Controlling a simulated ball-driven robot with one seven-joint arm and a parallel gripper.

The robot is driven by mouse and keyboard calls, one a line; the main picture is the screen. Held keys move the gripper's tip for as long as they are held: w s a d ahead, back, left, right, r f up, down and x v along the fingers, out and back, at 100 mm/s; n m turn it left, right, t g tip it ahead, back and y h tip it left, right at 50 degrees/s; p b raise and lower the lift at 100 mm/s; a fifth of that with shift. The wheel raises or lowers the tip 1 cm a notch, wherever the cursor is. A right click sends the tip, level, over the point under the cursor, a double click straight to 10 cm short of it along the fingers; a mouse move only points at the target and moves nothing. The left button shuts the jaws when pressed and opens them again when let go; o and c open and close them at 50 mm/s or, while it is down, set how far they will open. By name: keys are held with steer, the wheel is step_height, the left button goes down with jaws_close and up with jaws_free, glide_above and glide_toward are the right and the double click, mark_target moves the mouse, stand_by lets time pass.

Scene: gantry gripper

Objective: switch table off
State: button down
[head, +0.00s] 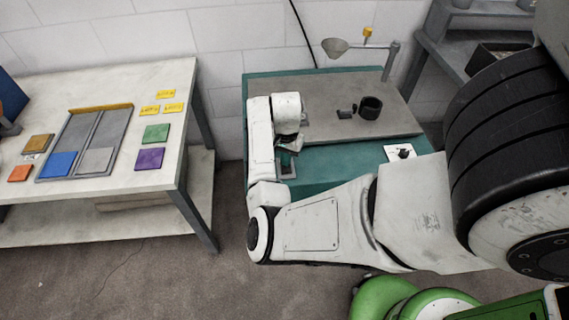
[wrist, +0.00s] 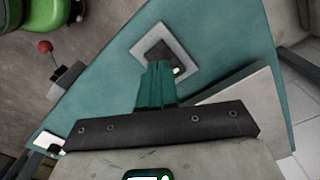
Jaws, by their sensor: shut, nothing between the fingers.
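The teal-topped table (head: 330,168) stands in the middle of the head view, and its top also fills much of the wrist view (wrist: 235,45). My gripper (head: 290,147) is over its left part. In the wrist view my gripper (wrist: 158,67) is shut and empty. Its fingertips point at a light square frame with a dark centre (wrist: 146,44), partly hidden by them; I cannot tell whether they touch. A red-knobbed lever (wrist: 45,47) sits on a grey box at the table's edge. A white plate with a dark toggle (head: 393,154) lies at the table's front right.
A raised grey board (head: 330,118) on the table carries a black cup (head: 371,107) and a small dark part. A funnel on a stand (head: 336,47) is behind. A pale table (head: 60,90) with coloured tiles stands left. Grey floor lies between the tables.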

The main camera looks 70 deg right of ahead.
mark_target(288, 169)
step_height(288, 169, up, 4)
steer(key=p, duration=0.4)
steer(key=shift+r, duration=0.25)
stand_by(0.4)
steer(key=s+a+r+n, duration=0.1)
steer(key=s+a+n, duration=0.2)
steer(key=a+n, duration=0.6)
steer(key=s+a+r+n+t+b, duration=0.1)
steer(key=a+n, duration=0.8)
steer(key=a, duration=1)
steer(key=shift+s+a+r+n, duration=0.2)
steer(key=shift+s+r+n, duration=0.3)
steer(key=shift+s, duration=0.65)
steer(key=shift+r, duration=0.1)
